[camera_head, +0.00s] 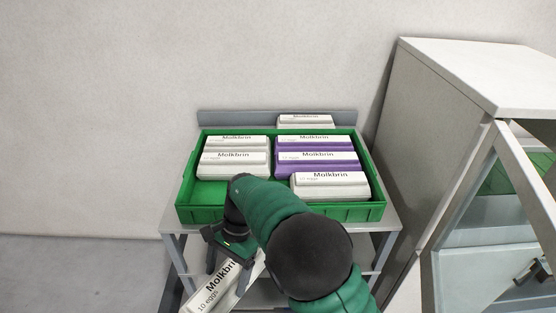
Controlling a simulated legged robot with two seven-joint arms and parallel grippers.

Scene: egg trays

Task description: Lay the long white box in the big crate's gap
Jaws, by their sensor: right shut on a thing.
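My right gripper (228,262) is shut on a long white box (224,287) labelled Molkbrin, 10 eggs. It holds the box tilted, in front of the table and below the crate's rim. My arm hides part of the box. The big green crate (345,212) lies on the table and holds several long boxes in two columns. Its left column has white boxes (233,165); its right column has purple-based boxes (317,162) and a white box (330,186) at the front. Bare green floor, the gap (207,193), shows at the crate's front left, partly behind my arm. My left gripper is not in view.
Another white box (305,121) stands behind the crate by the table's grey back ledge (235,117). The grey table (390,219) has a narrow free edge around the crate. A tall cabinet (440,110) with an open glass door (490,240) stands at the right.

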